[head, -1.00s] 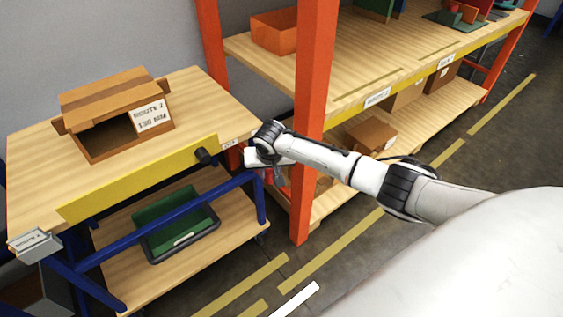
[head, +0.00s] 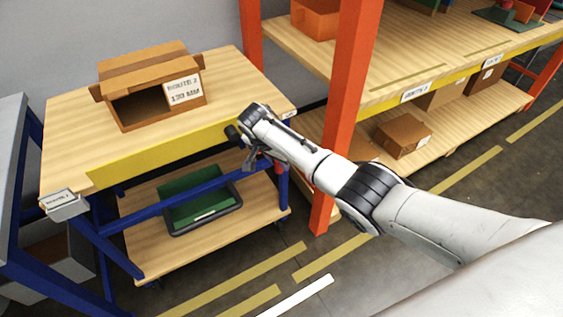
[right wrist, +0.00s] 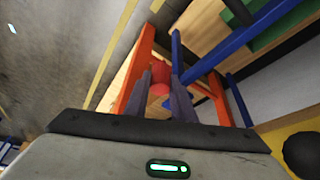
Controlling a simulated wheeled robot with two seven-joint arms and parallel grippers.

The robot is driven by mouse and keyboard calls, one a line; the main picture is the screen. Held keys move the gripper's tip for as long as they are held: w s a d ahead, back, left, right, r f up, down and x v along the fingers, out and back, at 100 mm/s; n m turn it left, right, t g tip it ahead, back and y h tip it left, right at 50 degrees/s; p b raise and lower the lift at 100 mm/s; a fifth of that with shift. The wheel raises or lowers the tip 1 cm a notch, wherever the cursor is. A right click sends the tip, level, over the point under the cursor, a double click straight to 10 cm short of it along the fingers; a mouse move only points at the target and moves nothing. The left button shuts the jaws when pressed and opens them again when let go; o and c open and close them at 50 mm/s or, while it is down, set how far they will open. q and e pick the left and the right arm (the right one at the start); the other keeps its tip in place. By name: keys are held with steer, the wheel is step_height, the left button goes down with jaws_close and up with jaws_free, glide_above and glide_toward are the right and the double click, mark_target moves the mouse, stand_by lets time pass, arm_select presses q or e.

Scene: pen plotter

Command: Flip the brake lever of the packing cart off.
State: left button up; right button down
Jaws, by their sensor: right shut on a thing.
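The packing cart is a wooden-topped cart (head: 225,75) with a yellow front panel and blue legs, at the left in the head view. My right gripper (head: 257,163) is at the cart's right front corner, below the tabletop, pointing down. In the right wrist view the gripper (right wrist: 172,85) is shut, with a red rounded piece (right wrist: 160,73) at its fingertips. I take this piece to be the brake lever. In the head view the gripper hides most of the lever, so its angle cannot be told. My left gripper is out of view.
A black knob (head: 232,132) sticks out of the cart's front close to my right wrist. An open cardboard box (head: 150,70) stands on the cart, and a green bin (head: 200,208) on its lower shelf. An orange rack post (head: 345,110) stands just right of the cart.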

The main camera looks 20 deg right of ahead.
steer(key=shift+w+r, duration=0.1)
steer(key=c, duration=1.5)
jaws_free()
steer(key=shift+a+r+p, duration=0.2)
steer(key=shift+r+p, duration=0.1)
steer(key=shift+r, duration=0.15)
steer(key=p+v, duration=0.2)
steer(key=v, duration=0.7)
steer(key=shift+r, duration=0.1)
